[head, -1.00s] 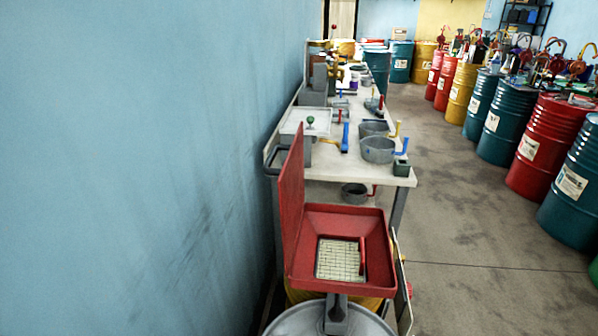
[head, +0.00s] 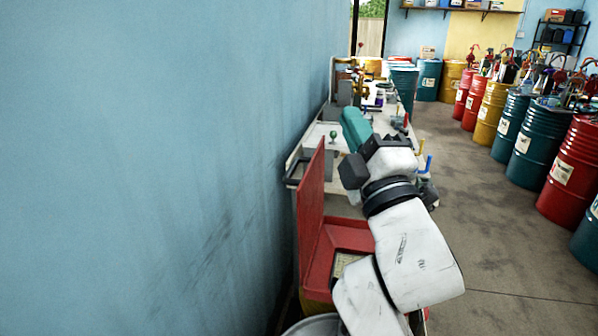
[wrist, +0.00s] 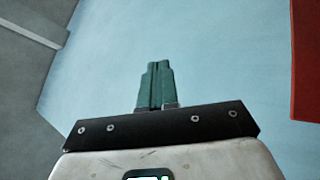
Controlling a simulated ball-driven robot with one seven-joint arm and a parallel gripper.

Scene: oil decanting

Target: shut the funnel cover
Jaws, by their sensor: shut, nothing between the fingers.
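The red funnel cover (head: 312,215) stands open, upright along the wall side of the red square funnel (head: 350,238). The funnel's pale grid (head: 342,262) shows only in part, because my arm hides its right side. My gripper (head: 352,125) has teal fingers and is raised above and beyond the funnel, to the right of the cover's upper edge. In the wrist view my gripper (wrist: 158,68) is shut and empty, with the blue wall behind it. A red panel, likely the cover (wrist: 306,60), shows at the right edge there, apart from the fingers.
The blue wall (head: 150,170) runs close along the left of the cover. A workbench (head: 300,160) with containers and tools stands behind the funnel. Red, yellow and teal drums (head: 563,172) line the right side. The floor (head: 490,230) between is clear.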

